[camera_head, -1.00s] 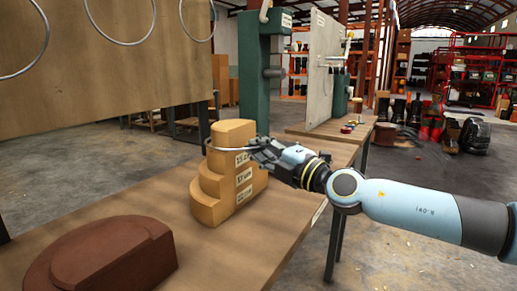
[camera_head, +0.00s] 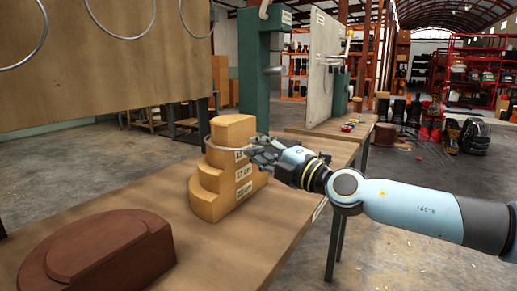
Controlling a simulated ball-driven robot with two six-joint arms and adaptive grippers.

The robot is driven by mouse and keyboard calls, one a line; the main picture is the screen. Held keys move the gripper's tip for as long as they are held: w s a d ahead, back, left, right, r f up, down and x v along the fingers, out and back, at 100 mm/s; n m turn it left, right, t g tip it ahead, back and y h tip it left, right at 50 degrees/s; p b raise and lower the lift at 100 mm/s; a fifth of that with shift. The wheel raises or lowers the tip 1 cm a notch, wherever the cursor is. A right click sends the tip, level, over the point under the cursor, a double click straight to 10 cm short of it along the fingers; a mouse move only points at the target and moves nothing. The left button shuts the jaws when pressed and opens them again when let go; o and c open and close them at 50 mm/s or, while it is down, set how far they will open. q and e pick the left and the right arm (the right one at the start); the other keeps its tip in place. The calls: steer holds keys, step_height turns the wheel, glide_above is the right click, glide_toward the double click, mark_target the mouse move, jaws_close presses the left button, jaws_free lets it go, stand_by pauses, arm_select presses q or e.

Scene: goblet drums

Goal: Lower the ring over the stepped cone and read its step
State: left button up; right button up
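The stepped cone (camera_head: 211,205) is a tan, tiered half-round block standing upright on the wooden table. Its flat face carries white step labels; 17 cm and 20 cm read clearly, while the upper one, seemingly 15 cm, is partly covered by my fingers. A thin metal ring (camera_head: 212,147) shows around the upper tier, roughly level; its far side is hidden. I cannot tell whether it touches the cone. My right gripper (camera_head: 256,153) is shut on the ring's right side, close beside the cone's labelled face. My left gripper is not in view.
A dark brown stepped block (camera_head: 110,250) lies at the table's front left. Other metal rings (camera_head: 121,38) hang before a wooden board (camera_head: 100,85). A green machine column (camera_head: 262,85) stands behind the cone. Bare table (camera_head: 255,230) lies to its front right.

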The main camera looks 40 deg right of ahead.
steer(key=shift+o, duration=1.4)
steer(key=o, duration=0.6)
steer(key=shift+c, duration=0.2)
steer(key=shift+s, duration=0.1)
steer(key=s+f, duration=0.1)
steer(key=s, duration=1)
steer(key=shift+s+d+f, duration=0.3)
steer(key=shift+s+f, duration=0.05)
steer(key=shift+f, duration=0.05)
